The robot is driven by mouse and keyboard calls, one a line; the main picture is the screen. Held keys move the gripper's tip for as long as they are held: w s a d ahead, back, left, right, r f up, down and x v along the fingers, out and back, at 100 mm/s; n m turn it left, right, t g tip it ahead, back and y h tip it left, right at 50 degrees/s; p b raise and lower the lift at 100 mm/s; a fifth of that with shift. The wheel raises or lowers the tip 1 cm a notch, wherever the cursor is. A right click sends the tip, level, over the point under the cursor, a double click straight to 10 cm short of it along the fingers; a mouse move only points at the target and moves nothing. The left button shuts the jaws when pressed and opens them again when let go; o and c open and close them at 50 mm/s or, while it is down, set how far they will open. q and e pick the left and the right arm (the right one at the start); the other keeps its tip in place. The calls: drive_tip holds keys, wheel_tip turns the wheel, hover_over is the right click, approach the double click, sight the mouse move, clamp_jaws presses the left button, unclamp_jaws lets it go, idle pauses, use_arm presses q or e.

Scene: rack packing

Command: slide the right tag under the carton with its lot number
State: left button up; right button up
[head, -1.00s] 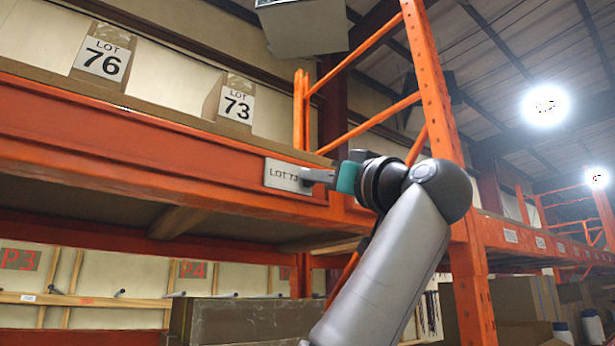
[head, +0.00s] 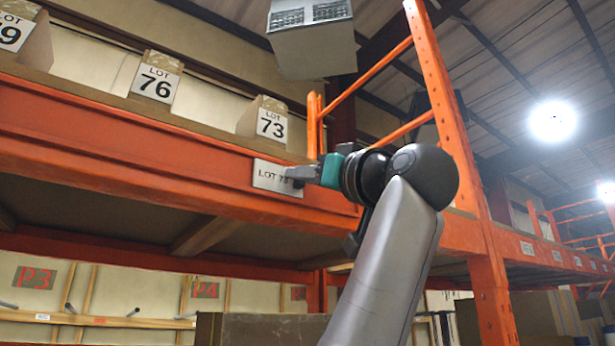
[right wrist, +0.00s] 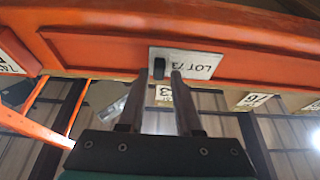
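The right tag (head: 276,178) is a pale plate reading LOT 73 on the front face of the orange beam; it also shows in the right wrist view (right wrist: 196,64). A dark knob (right wrist: 159,68) sits on one end of it. The carton with lot number 73 (head: 266,120) stands on the shelf above, and the tag is roughly below it. My right gripper (head: 292,173) is at the tag's right end. In the right wrist view its fingers (right wrist: 160,77) are apart, one on each side of the knob, with small gaps visible. My left gripper is out of view.
Cartons 76 (head: 157,80) and 79 (head: 30,38) stand farther left on the shelf. The orange rack upright (head: 450,130) rises to the right of my arm. A grey box-like unit (head: 312,38) is overhead. The beam (head: 130,150) left of the tag is clear.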

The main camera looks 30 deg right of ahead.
drive_tip(key=shift+o, duration=0.8)
drive_tip(key=b+v, duration=0.6)
drive_tip(key=v, duration=0.9)
drive_tip(key=shift+s, duration=0.1)
